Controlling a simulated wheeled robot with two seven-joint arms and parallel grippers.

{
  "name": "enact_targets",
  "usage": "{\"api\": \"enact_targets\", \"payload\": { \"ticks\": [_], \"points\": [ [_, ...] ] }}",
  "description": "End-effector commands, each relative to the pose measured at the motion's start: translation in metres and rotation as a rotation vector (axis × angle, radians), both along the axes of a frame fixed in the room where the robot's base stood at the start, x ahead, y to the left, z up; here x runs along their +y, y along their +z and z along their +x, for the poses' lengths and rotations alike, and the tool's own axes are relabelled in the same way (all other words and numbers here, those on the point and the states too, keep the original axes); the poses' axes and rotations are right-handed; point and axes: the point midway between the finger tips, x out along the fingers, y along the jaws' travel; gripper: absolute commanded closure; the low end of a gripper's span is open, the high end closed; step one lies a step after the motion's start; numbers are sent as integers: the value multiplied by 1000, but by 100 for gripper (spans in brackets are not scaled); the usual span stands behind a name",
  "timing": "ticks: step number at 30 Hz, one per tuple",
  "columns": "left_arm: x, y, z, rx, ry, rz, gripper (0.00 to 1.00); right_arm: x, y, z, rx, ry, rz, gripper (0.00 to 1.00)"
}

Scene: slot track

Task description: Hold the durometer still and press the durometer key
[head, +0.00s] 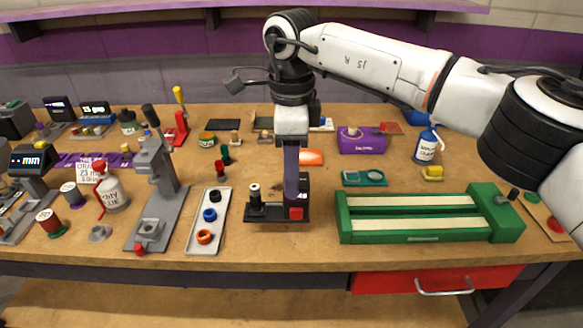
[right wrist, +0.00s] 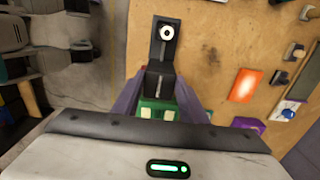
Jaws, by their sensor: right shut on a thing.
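The durometer (head: 262,211) is a small black device standing on the bench, left of the green slot track. It has an upright post with a white-topped knob on its left, a dark display block on its right and a red key (head: 296,213) at the front. In the right wrist view the durometer (right wrist: 165,48) runs up between the fingers. My right gripper (head: 291,190) points down from above and is shut on the durometer's display block, which its fingers partly hide. The red key stays uncovered in the head view. My left gripper is not in view.
The green slot track (head: 430,239) lies close on the right. A white tray (head: 203,245) with rings and a grey press stand (head: 160,200) are on the left. Small tools and a purple box (head: 361,141) stand behind. Bare bench lies in front of the durometer.

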Motion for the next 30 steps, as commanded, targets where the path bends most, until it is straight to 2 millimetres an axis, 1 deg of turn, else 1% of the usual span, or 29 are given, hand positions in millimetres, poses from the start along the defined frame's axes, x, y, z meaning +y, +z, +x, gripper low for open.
{"api": "enact_targets", "payload": {
  "ticks": [30],
  "points": [
    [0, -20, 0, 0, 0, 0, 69, 0, -40, 0, -1, 0, 1, 100]
  ]
}}
